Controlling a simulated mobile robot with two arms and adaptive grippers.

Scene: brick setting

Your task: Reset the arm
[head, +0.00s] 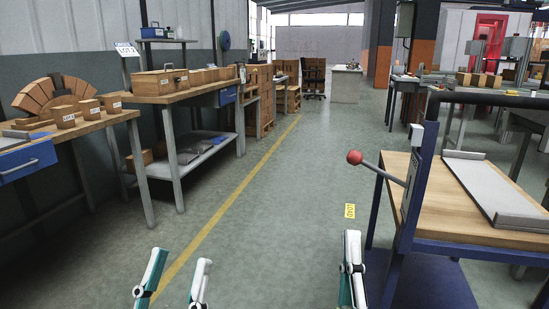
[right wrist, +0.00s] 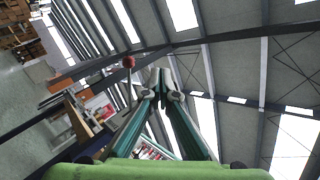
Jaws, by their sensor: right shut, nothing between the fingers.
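My left gripper (head: 181,262) is at the bottom of the head view. Its two teal and white fingers stand apart with only floor seen between them. My right gripper (head: 352,255) is further right at the bottom edge, its fingers together and partly cut off by the frame. In the right wrist view its fingers (right wrist: 161,88) meet at the tips, with nothing between them, and point up toward the roof. Neither gripper touches anything that I can see.
A wooden-topped workbench (head: 441,208) with a grey tray (head: 493,190) and a red-knobbed lever (head: 354,157) stands close on the right. Benches with a wooden toolbox (head: 160,82) and blocks line the left wall. The aisle floor (head: 270,200) between is clear.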

